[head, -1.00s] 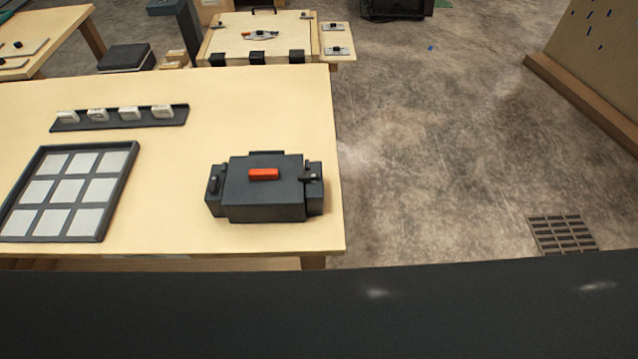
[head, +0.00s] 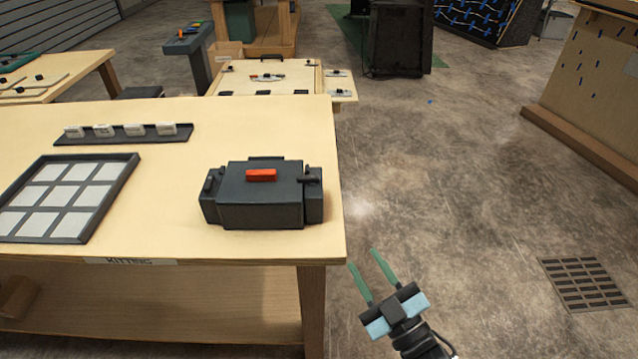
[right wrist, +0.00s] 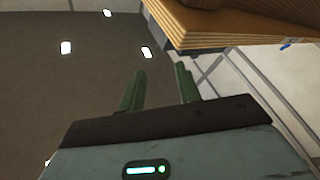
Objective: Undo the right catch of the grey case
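The dark grey case (head: 262,209) sits on the table near its front right corner, with a red piece (head: 261,175) on its top. A small dark catch (head: 309,178) shows at its right end, and another dark catch (head: 209,183) at its left end. My right gripper (head: 363,268) is off the table's right front corner, below and to the right of the case, with its green fingers apart and nothing between them. The right wrist view also shows the open fingers (right wrist: 160,88); the case is not in that view. My left gripper is not in view.
The wooden table (head: 190,245) has a "KITTING" label on its front edge. A tray with pale squares (head: 133,160) lies left of the case, and a dark rack (head: 125,137) stands behind.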

